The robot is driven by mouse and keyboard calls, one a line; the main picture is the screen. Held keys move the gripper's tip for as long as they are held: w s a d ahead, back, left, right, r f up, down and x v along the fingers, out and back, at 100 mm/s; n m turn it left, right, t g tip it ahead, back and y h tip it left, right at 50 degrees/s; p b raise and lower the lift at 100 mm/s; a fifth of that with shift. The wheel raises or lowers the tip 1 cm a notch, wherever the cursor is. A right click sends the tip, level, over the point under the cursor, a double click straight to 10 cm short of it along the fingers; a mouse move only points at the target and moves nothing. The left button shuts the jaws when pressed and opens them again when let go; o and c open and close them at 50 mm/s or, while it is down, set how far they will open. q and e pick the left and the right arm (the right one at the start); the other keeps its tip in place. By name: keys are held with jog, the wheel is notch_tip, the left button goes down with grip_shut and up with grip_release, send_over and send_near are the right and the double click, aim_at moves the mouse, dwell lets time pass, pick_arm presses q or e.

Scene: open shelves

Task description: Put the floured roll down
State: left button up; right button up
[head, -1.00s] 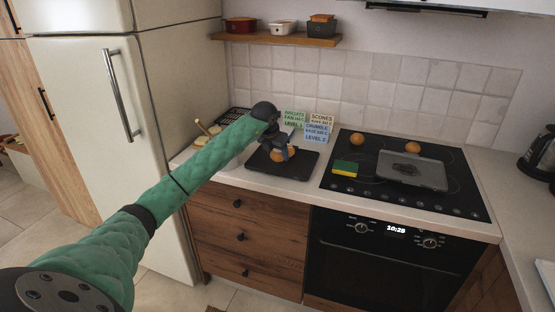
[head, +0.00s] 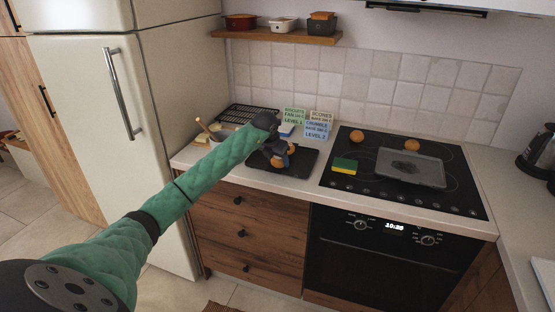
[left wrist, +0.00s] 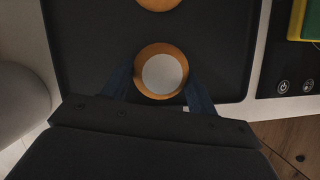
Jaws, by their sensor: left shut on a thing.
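The floured roll (left wrist: 161,73), golden-brown with a round white top, sits between the two fingers of my left gripper (left wrist: 160,88) in the left wrist view. In the head view my left gripper (head: 274,156) is over the dark tray (head: 305,164), shut on the roll (head: 278,163). The roll is at or just above the tray's surface; I cannot tell if it touches. A second roll (head: 291,148) lies on the tray just behind, and is cut by the top edge of the wrist view (left wrist: 159,3). My right gripper is not in view.
A yellow-green sponge (head: 345,166) and two rolls (head: 357,136) are on the black hob, with a glass-like tray (head: 420,172) at right. Recipe cards (head: 318,125) stand behind the dark tray. A wire rack (head: 250,116) and a bowl (head: 221,132) are at left.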

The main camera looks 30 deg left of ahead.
aim_at(275, 161)
pick_arm(q)
jog(key=o, duration=1)
jog(key=shift+c, duration=0.2)
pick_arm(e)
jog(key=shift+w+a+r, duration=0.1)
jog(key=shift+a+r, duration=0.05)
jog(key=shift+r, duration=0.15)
pick_arm(q)
jog(key=shift+r, duration=0.1)
jog(key=shift+s+r, duration=0.1)
jog(key=shift+r, duration=0.1)
jog(key=shift+s+r, duration=0.15)
jog(key=shift+r, duration=0.2)
jog(key=b+v, duration=0.1)
jog(key=v, duration=0.2)
jog(key=b+v, duration=0.2)
jog(key=v, duration=0.5)
jog(key=shift+s+r, duration=0.25)
jog(key=shift+r, duration=0.05)
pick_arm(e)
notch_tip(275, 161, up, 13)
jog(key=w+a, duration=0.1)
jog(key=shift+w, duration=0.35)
pick_arm(q)
jog(key=shift+d, duration=0.1)
